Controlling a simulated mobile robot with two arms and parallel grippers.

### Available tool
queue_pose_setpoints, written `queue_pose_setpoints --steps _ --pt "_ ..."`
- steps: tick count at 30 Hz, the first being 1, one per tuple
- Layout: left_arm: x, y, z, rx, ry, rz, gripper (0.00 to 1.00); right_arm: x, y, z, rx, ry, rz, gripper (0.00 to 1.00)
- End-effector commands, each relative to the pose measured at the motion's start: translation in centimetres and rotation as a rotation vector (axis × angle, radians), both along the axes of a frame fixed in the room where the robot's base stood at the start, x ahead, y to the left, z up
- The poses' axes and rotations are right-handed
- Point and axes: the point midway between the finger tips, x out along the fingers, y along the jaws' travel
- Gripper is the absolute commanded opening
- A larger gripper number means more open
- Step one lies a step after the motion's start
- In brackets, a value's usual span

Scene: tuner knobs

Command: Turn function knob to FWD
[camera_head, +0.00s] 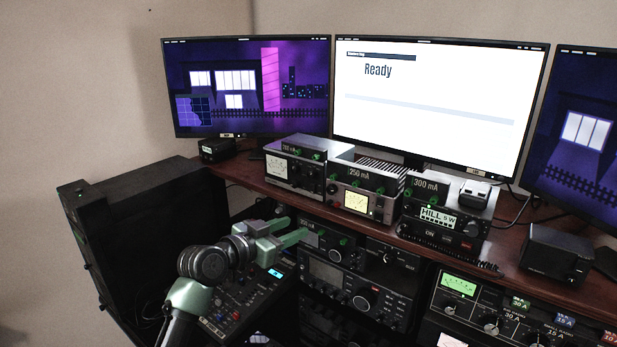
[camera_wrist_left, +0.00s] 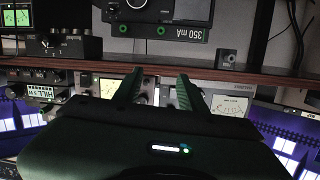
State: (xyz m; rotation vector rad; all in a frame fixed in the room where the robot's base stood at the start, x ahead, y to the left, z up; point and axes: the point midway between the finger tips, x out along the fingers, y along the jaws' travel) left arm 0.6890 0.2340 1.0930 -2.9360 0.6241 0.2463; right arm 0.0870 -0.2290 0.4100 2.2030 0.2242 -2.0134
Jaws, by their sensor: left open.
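No FWD label or function knob lettering is readable in either view, so I cannot tell which knob is the function knob. One dark knob (camera_head: 387,257) is on a unit below the shelf. Other knobs (camera_head: 490,325) are on the green-lit meter unit at lower right. My left gripper (camera_head: 298,228) has green fingers, open and empty, apart from each other just left of the unit with green knobs below the shelf. In the left wrist view, which looks upside down, the open fingers (camera_wrist_left: 158,88) stand before the meter units. My right gripper is not in view.
Meter units labelled 250 mA (camera_head: 367,192) and 300 mA (camera_head: 445,212) stand on the wooden shelf (camera_head: 515,252) below the monitors (camera_head: 425,105). A large radio (camera_head: 355,285) sits under it. A black case (camera_head: 150,230) is at left. The shelf edge overhangs the lower gear.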

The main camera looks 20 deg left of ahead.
Motion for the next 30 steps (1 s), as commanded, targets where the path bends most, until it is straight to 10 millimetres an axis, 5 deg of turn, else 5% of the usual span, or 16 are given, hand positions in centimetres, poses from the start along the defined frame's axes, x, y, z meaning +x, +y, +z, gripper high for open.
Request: queue_pose_setpoints --steps 1,3,7,21,30 --pt "1.3 0.9 3.2 -0.019 -0.062 0.005 0.41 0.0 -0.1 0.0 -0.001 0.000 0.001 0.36" --pt "2.3 1.7 6.1 -0.041 -0.123 0.008 0.41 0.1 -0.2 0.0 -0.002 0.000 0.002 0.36" --pt "3.2 2.4 8.6 -0.060 -0.174 0.013 0.41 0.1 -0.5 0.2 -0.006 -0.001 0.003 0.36" --pt "9.2 -0.2 8.9 -0.065 -0.175 0.012 0.41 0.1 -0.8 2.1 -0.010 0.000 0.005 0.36" --pt "10.2 -0.6 8.6 -0.061 -0.176 0.012 0.41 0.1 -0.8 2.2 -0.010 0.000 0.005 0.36"
